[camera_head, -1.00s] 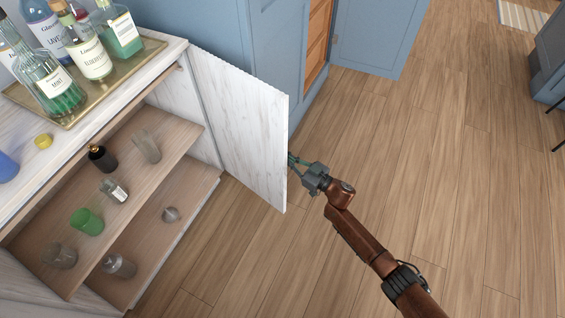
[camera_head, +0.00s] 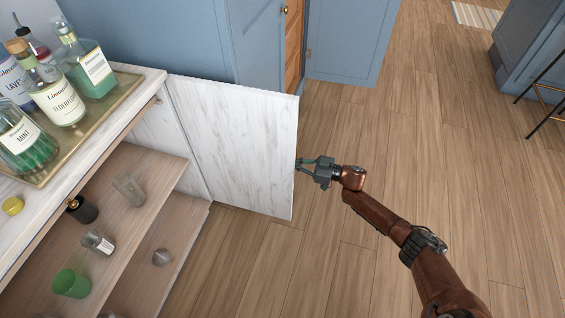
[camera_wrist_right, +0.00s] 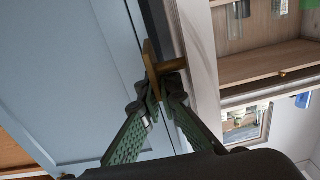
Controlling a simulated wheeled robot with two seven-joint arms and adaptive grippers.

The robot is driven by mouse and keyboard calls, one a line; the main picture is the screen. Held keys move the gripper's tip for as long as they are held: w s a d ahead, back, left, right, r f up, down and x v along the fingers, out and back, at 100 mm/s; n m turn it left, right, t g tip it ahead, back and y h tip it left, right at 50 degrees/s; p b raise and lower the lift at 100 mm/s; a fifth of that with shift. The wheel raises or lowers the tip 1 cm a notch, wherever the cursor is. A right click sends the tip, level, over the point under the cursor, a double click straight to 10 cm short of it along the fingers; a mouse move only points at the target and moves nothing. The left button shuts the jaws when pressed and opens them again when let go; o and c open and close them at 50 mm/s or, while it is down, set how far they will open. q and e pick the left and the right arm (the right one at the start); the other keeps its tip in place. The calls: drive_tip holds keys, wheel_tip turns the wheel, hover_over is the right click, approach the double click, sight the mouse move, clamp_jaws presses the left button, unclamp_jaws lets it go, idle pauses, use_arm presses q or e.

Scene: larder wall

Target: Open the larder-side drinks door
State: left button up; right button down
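The drinks door (camera_head: 240,150) is a white, marbled panel standing wide open, swung out from the right end of the white cabinet. My right gripper (camera_head: 300,163) is at the door's free edge, with its arm reaching in from the lower right. In the right wrist view, the green fingers of my right gripper (camera_wrist_right: 162,85) come together on the brass handle (camera_wrist_right: 152,66) and appear shut on it. The handle is mostly hidden in the head view. My left gripper is out of view.
The cabinet's shelves hold a green cup (camera_head: 71,283), a dark bottle (camera_head: 82,209) and several glasses. A brass tray (camera_head: 122,93) with several bottles stands on top. Blue cabinets (camera_head: 350,40) stand behind the door. The wooden floor (camera_head: 430,160) to the right is clear.

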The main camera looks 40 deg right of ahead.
drive_tip(key=shift+d+f, duration=0.15)
drive_tip(key=shift+d, duration=0.05)
drive_tip(key=c, duration=2.4)
unclamp_jaws()
drive_tip(key=shift+a, duration=0.15)
drive_tip(key=v, duration=1.2)
